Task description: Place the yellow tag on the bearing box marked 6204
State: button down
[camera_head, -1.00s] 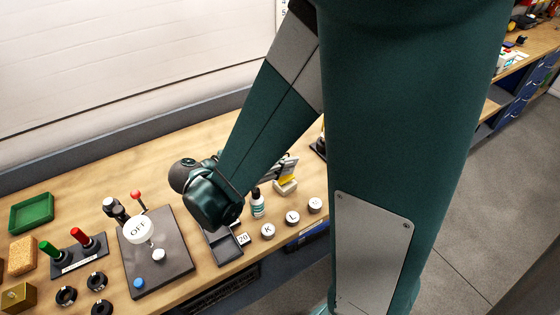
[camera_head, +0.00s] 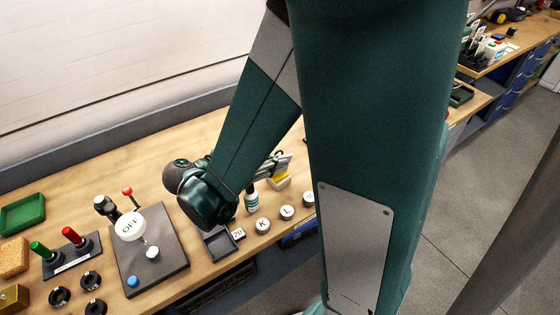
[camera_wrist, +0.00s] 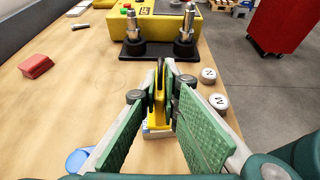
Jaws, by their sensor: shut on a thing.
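My gripper (camera_wrist: 163,75) shows in the wrist view with its green-padded fingers shut on a thin yellow piece, which looks like the yellow tag (camera_wrist: 157,112). The tag stands upright between the fingertips. A small pale box (camera_wrist: 156,134) with a blue lower edge shows just below the tag; whether they touch and what is marked on the box I cannot tell. In the head view my gripper (camera_head: 276,161) is small and partly hidden by my arm, with a yellow and whitish thing just under it. No 6204 marking is readable in either view.
In the wrist view a black stand (camera_wrist: 157,49) with two metal posts is ahead, before a yellow machine (camera_wrist: 165,20). Round lettered caps (camera_wrist: 218,102) lie right, near the bench edge. A red block (camera_wrist: 36,66) lies left.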

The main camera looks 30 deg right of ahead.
jog(key=shift+s+f, duration=0.25)
jog(key=shift+f, duration=0.45)
jog(key=c, duration=2.6)
grip_release()
jog(key=shift+o, duration=0.2)
jog(key=shift+f, duration=0.15)
jog(key=shift+r, duration=0.25)
jog(key=shift+w+r+p, duration=0.15)
jog(key=shift+r+p, duration=0.25)
jog(key=shift+p, duration=0.05)
jog(key=p+v, duration=0.1)
jog(key=v, duration=0.6)
jog(key=shift+a+r+p, duration=0.25)
jog(key=shift+r+p, duration=0.15)
jog(key=shift+r, duration=0.05)
jog(key=shift+w+d, duration=0.15)
